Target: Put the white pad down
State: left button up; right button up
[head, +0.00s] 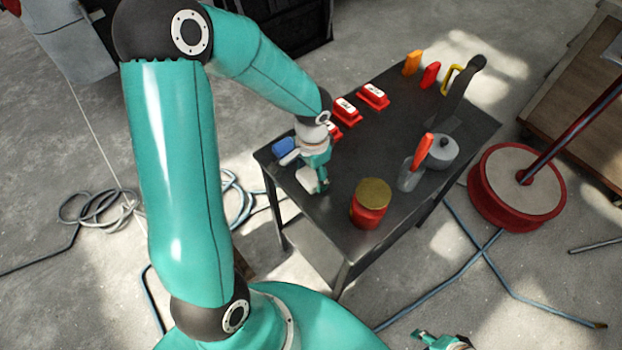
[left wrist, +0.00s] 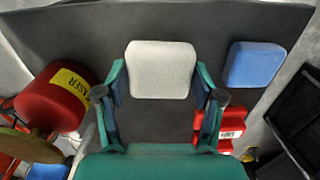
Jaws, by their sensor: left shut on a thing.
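The white pad (head: 307,180) is at the near left end of the dark table (head: 345,222). My left gripper (head: 321,184) points down over it and is shut on it. In the left wrist view the white pad (left wrist: 161,68) lies between the two fingers of the left gripper (left wrist: 160,82). I cannot tell whether the pad touches the tabletop. My right gripper (head: 446,342) shows only in part at the bottom edge of the head view, and its jaws are unclear.
A blue pad (head: 284,146) lies close beside the white one. Several red blocks (head: 374,96) stand along the far edge. A red tin with a gold lid (head: 370,203) stands to the right. A grey pot (head: 440,152) and an orange-handled tool (head: 414,168) stand farther right.

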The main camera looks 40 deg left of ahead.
aim_at(312, 175)
pick_arm(q)
notch_tip(312, 175, down, 4)
jog(key=shift+r, duration=0.25)
jog(key=shift+s, duration=0.1)
jog(key=shift+c, duration=0.4)
jog(key=o, duration=1.1)
jog(key=shift+f, duration=0.1)
jog(key=shift+f, duration=0.15)
notch_tip(312, 175, up, 17)
jog(key=shift+d+b, duration=0.3)
jog(key=shift+d, duration=0.15)
